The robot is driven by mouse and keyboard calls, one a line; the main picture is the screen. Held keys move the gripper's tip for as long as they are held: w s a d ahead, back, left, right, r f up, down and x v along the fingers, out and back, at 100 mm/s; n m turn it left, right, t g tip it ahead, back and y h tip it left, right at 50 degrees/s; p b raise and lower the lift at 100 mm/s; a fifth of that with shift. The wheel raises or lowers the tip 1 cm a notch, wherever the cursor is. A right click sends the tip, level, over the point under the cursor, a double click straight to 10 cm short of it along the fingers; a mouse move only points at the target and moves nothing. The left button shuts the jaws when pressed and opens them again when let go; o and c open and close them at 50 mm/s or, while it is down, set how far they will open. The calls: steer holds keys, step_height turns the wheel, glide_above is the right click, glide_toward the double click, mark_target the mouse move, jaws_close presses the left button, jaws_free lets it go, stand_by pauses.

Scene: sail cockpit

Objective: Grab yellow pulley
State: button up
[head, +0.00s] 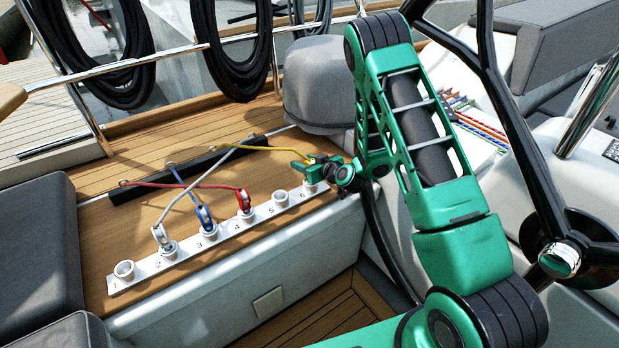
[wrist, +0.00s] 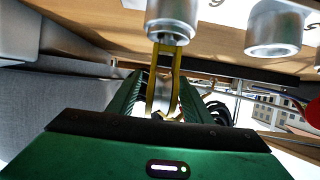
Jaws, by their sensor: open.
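The yellow pulley (wrist: 164,62) stands in a silver socket (wrist: 172,22) in the wrist view, which shows the scene upside down. My gripper (wrist: 160,84) is open, with one green finger on each side of the pulley. I cannot tell whether either finger touches it. In the head view my gripper (head: 311,167) is at socket 6 of the white numbered strip (head: 195,252). It hides most of the pulley there; the yellow rope (head: 262,149) runs to that spot.
White (head: 160,234), blue (head: 205,217) and red (head: 244,201) pulleys stand in sockets 2, 3 and 4, their ropes crossing over the wooden bench. Sockets 1 (head: 124,268) and 5 (head: 280,198) are empty. A grey cover (head: 318,85) stands close behind my gripper.

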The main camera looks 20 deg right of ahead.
jaws_close()
steer(key=shift+r, duration=0.15)
